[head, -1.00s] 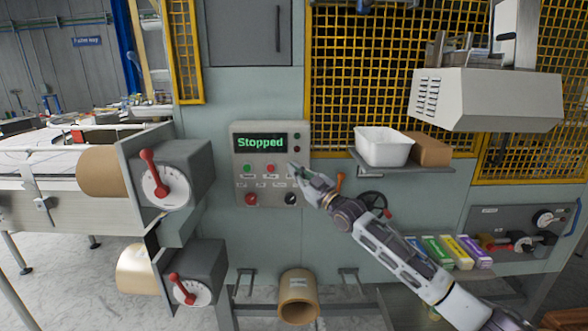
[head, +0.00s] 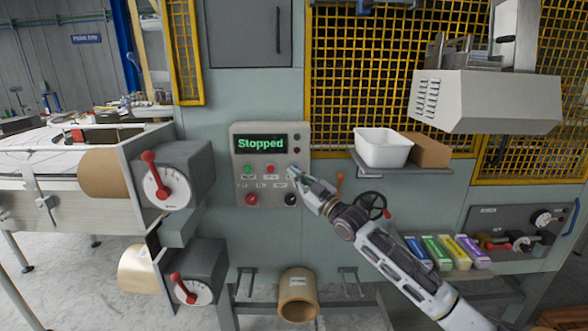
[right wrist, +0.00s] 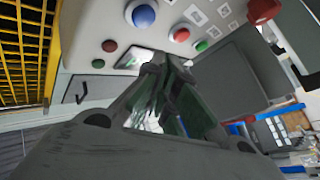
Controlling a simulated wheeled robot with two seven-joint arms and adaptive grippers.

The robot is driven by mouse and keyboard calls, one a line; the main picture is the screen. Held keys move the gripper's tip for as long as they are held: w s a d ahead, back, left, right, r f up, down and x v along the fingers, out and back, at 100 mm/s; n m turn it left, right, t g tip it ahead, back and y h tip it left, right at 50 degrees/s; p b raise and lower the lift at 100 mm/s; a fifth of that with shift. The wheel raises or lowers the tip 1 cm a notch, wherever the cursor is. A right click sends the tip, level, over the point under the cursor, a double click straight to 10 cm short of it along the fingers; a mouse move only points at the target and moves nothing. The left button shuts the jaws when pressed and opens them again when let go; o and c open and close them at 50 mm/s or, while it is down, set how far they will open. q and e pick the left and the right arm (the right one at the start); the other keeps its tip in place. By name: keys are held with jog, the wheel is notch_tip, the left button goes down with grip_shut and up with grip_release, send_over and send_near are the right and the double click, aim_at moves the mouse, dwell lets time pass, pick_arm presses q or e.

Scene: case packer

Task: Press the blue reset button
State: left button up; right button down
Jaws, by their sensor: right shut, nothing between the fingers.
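The blue button (right wrist: 145,16) is a round dome in a pale ring on the control panel, at the top of the right wrist view. In the head view my right gripper covers its place on the panel (head: 240,188). My right gripper (head: 292,174) is shut and empty, with its tips close in front of the panel's right side. In the right wrist view the shut fingertips (right wrist: 167,62) show below the blue button in the picture, not over it. I cannot tell whether they touch the panel. My left gripper is not in view.
The panel display (head: 261,143) reads "Stopped". A green button (head: 248,169), a red button (head: 271,169), a large red button (head: 251,199) and a black knob (head: 291,199) are close by. A shelf with a white bin (head: 383,147) juts out to the right.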

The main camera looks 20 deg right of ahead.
jog(key=shift+s+a+p, duration=0.15)
jog(key=shift+s+p, duration=0.05)
jog(key=shift+s, duration=0.35)
jog(key=shift+s+a+p, duration=0.15)
jog(key=shift+s, duration=0.35)
